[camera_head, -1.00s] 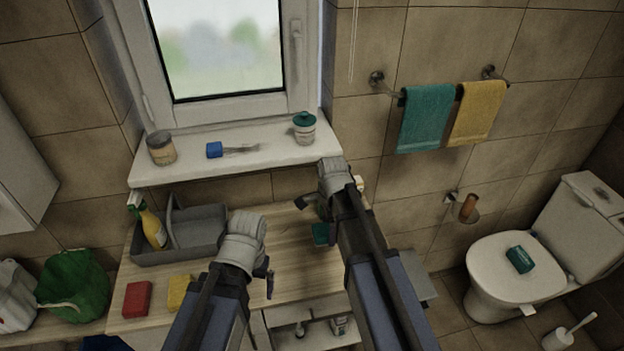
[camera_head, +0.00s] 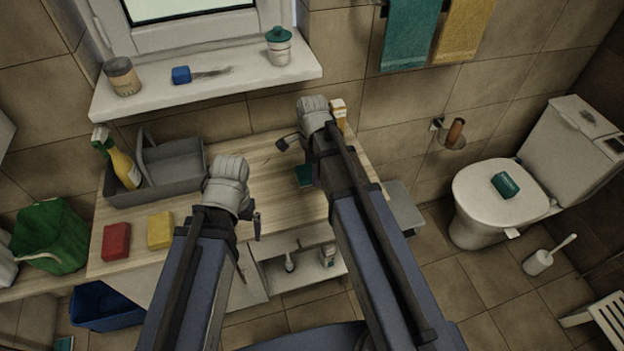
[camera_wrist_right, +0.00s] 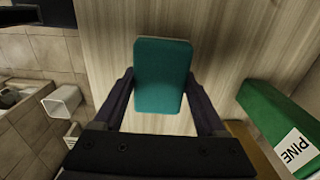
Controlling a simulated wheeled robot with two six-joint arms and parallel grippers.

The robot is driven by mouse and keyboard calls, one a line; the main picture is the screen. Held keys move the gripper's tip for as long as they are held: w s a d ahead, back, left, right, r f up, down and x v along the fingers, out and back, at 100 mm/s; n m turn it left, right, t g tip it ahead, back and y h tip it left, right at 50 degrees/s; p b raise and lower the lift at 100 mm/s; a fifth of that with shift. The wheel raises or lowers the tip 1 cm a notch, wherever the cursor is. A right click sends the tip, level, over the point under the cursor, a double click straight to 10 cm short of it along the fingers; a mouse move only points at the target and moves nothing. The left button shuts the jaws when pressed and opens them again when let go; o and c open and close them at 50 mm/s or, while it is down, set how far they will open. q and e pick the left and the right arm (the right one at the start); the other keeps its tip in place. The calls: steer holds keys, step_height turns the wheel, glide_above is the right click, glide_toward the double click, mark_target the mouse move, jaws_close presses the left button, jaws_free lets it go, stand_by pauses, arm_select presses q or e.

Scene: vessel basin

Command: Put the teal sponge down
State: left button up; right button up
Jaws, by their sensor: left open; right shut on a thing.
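The teal sponge (camera_wrist_right: 163,78) is between the two fingers of my right gripper (camera_wrist_right: 164,92) in the right wrist view, with the wooden counter behind it. In the head view a corner of the sponge (camera_head: 303,175) shows beside my right gripper (camera_head: 300,150), over the right part of the wooden counter (camera_head: 270,170). Whether the sponge touches the counter cannot be told. My left gripper (camera_head: 254,222) is open, near the counter's front edge, and no object shows in it.
A red sponge (camera_head: 116,241) and a yellow sponge (camera_head: 160,230) lie at the counter's left. A grey caddy (camera_head: 182,172) with a spray bottle (camera_head: 123,165) stands behind them. A green-and-white box (camera_wrist_right: 280,125) is close beside my right gripper. The counter's middle is clear.

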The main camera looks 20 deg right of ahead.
steer(key=shift+f+b, duration=1.25)
steer(key=shift+f, duration=0.35)
steer(key=shift+f, duration=0.2)
steer(key=o, duration=1.4)
steer(key=shift+r, duration=0.15)
step_height(320, 180, up, 12)
steer(key=p, duration=1.2)
steer(key=shift+r, duration=0.1)
step_height(320, 180, down, 12)
steer(key=b, duration=1.2)
